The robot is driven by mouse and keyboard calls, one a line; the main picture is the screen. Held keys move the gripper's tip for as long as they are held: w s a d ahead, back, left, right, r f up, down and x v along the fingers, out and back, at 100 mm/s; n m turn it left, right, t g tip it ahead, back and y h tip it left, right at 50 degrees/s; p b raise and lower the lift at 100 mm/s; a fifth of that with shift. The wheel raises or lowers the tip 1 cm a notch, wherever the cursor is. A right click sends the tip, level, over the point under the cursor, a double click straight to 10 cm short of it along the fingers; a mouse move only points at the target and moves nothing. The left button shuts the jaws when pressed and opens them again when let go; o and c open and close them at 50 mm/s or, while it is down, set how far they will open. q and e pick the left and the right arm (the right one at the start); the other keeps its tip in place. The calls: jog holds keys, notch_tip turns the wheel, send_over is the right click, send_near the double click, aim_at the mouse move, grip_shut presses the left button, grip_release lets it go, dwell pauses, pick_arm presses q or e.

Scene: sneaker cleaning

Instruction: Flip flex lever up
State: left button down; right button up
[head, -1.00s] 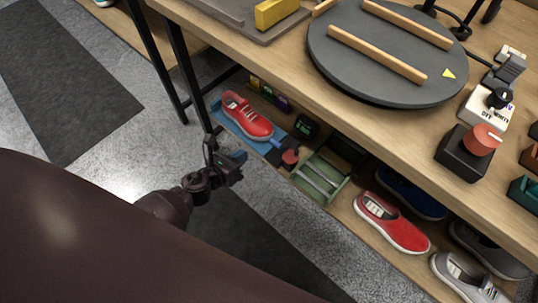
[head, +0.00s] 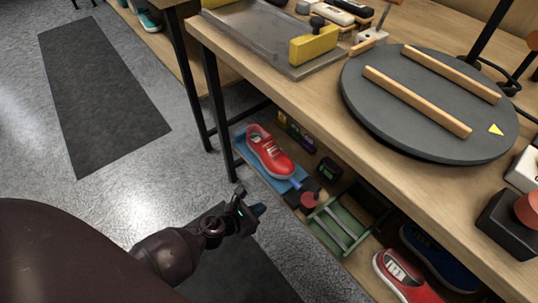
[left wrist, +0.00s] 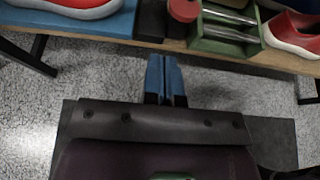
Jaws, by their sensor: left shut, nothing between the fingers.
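A red sneaker (head: 268,150) sits on a blue board (head: 243,158) on the lower shelf under the bench. At the board's near right end are a blue bar (head: 296,184) and a dark red knob (head: 309,199); which part is the flex lever is hard to tell. In the left wrist view the knob (left wrist: 183,10) and blue board (left wrist: 90,24) show at the top edge. My left gripper (head: 257,209) is in front of the shelf, apart from the knob. Its blue fingertips (left wrist: 163,66) are together and empty. My right gripper is out of view.
A green rack (head: 340,228) with metal bars stands right of the knob, then another red sneaker (head: 402,278). The bench top (head: 310,92) overhangs the shelf. A black table leg (head: 216,115) stands left of the blue board. Open floor lies to the left.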

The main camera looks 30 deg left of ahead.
pick_arm(q)
jog(key=w+r+x, duration=0.1)
jog(key=r+x, duration=0.1)
jog(key=x, duration=0.9)
jog(key=shift+w+d, duration=0.3)
jog(key=shift+w, duration=0.05)
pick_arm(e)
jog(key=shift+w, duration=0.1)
pick_arm(q)
jog(key=shift+r, duration=0.1)
jog(key=shift+w+r, duration=0.1)
jog(key=shift+r, duration=0.05)
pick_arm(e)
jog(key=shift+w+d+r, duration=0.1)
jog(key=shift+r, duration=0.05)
pick_arm(q)
jog(key=shift+w+r, duration=0.15)
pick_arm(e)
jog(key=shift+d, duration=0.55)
pick_arm(q)
jog(key=shift+r+g+p, duration=0.1)
jog(key=shift+g+p, duration=0.2)
jog(key=shift+p, duration=0.15)
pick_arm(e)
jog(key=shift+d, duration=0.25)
